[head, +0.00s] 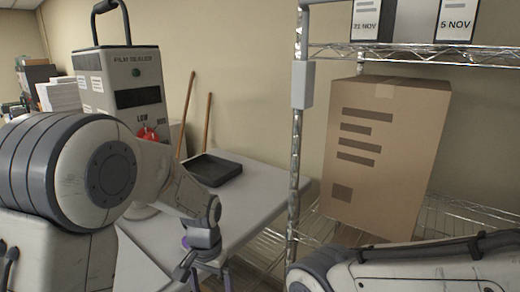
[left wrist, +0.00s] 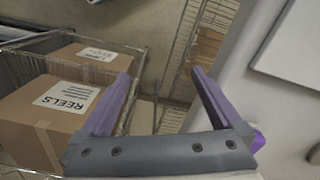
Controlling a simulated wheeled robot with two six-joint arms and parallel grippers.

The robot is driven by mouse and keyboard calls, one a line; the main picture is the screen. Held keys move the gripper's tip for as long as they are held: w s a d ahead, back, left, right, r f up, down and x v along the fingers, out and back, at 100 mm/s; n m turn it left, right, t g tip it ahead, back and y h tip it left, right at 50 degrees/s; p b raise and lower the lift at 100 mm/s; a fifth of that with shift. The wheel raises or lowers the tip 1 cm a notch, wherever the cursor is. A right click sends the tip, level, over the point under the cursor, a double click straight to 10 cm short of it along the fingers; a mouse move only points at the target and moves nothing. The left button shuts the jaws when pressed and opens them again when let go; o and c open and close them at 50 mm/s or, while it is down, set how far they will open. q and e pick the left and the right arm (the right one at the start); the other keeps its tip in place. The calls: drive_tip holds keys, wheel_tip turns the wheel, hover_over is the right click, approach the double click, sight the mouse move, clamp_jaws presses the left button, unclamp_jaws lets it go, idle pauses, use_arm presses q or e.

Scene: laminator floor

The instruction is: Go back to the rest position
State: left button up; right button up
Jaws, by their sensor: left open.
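My left gripper (head: 206,270) hangs at the end of my left arm in the head view, pointing down beside the front edge of the grey table (head: 262,185). In the left wrist view its two purple fingers (left wrist: 162,78) are spread wide apart with nothing between them. My right arm shows at the lower right of the head view, but its gripper is out of view.
A film sealer (head: 128,68) with a red knob stands behind my left arm. A black tray (head: 214,169) lies on the table. A tall carton (head: 385,150) stands tilted on the wire rack (head: 297,135) at right. REELS cartons (left wrist: 48,120) sit on wire shelving.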

use_arm(q)
drive_tip(key=shift+n, duration=0.9)
drive_tip(key=shift+s+a+f, duration=0.1)
drive_tip(key=shift+a+f, duration=0.2)
drive_tip(key=shift+f, duration=0.55)
drive_tip(key=shift+a+f, duration=0.3)
drive_tip(key=shift+f, duration=0.6)
drive_tip(key=shift+s+a+f, duration=0.1)
drive_tip(key=shift+a+f, duration=0.2)
drive_tip(key=shift+f, duration=0.55)
